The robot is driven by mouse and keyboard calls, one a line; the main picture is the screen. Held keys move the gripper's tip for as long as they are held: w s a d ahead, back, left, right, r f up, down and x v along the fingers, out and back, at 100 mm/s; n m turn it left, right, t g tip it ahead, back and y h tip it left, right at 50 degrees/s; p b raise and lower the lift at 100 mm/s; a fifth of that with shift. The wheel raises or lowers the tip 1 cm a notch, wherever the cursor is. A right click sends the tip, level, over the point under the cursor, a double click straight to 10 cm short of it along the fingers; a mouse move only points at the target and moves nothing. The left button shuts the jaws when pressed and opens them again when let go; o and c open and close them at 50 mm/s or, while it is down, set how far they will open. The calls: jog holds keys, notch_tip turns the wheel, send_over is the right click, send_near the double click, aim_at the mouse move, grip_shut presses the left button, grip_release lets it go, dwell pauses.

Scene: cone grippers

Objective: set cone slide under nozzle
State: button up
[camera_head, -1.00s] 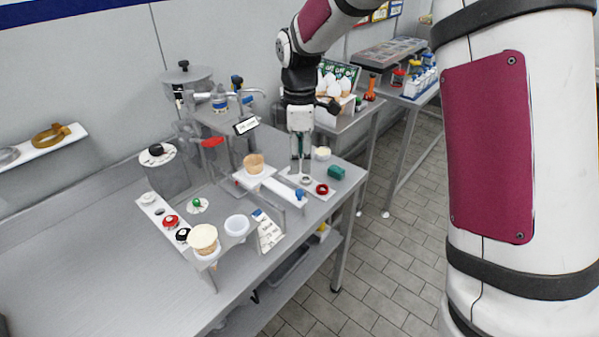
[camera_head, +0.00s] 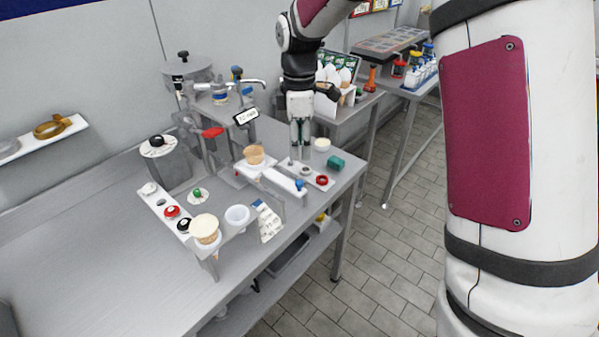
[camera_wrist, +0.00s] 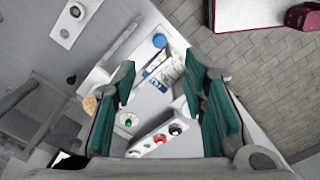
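The dispenser with a red lever (camera_head: 212,132) and a small display stands behind and left of the cone. I cannot clearly make out its nozzle. My gripper (camera_head: 300,155) points down behind the slide, right of the cone. In the wrist view my gripper (camera_wrist: 160,82) has its teal fingers wide apart with nothing gripped; the blue knob (camera_wrist: 160,40) shows beyond them.
A stand with a filled cone (camera_head: 204,229) and a white cup (camera_head: 237,218) is at the front left. A strip with red and black knobs (camera_head: 172,212) lies left.

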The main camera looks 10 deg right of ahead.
aim_at(299, 182)
notch_tip(299, 182, down, 11)
jog(key=shift+r+p, duration=0.1)
jog(key=shift+p, duration=0.7)
grip_shut()
